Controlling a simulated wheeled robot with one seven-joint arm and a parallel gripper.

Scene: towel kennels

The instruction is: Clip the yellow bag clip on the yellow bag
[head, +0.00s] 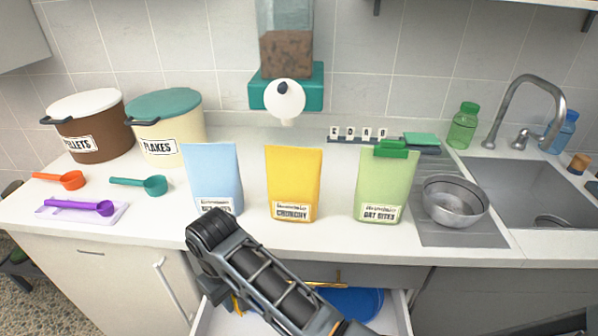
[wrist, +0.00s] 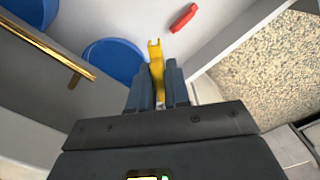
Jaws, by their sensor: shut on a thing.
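The yellow bag (head: 293,185) stands upright on the counter between a blue bag and a green bag, with no clip on its top edge. The yellow bag clip (wrist: 156,62) is between the fingers of my gripper (wrist: 158,88), which is shut on it above the open drawer. In the head view, my arm hides most of the gripper, and a bit of yellow (head: 238,303) shows beside it, low over the drawer.
The open drawer (head: 398,313) holds blue round things (wrist: 112,60) and a red clip (wrist: 183,17). The blue bag (head: 213,172) and green bag (head: 384,185) flank the yellow one; a green clip (head: 390,149) sits on the green bag. A feeder (head: 287,87) overhangs behind.

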